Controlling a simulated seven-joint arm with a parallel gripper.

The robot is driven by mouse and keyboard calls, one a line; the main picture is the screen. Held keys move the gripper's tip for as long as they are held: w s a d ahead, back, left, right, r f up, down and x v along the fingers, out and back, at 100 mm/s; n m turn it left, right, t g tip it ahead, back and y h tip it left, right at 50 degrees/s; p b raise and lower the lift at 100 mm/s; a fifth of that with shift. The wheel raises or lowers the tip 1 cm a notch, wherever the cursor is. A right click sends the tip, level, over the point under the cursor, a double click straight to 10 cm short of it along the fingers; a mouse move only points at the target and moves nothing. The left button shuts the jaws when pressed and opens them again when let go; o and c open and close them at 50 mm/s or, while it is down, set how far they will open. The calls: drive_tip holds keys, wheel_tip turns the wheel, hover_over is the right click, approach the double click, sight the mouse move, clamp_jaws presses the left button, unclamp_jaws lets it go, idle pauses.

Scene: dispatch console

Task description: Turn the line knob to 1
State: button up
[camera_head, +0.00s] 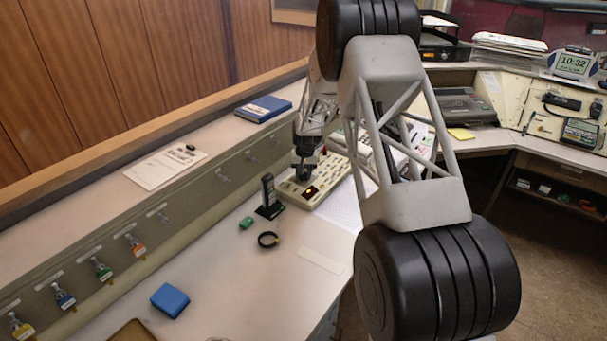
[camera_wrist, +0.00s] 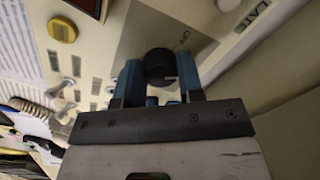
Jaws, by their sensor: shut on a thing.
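The line knob (camera_wrist: 159,64) is a round black knob on a grey plate of the cream console, seen in the wrist view. The word OFF is printed on the plate beside it. A faint pale mark shows on the knob's lower right side; I cannot read its setting. My gripper (camera_wrist: 160,77) has its two blue fingers on either side of the knob, shut on it. In the head view my gripper (camera_head: 304,172) reaches down onto the left end of the console (camera_head: 325,181), hiding the knob there.
A yellow button (camera_wrist: 62,29) and small switches are near the knob. The desk front is mostly clear.

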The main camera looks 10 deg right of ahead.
sight(304, 174)
idle(0.4)
drive_tip(key=o, duration=0.9)
drive_tip(key=shift+d+r, duration=0.2)
drive_tip(key=shift+r, duration=3.7)
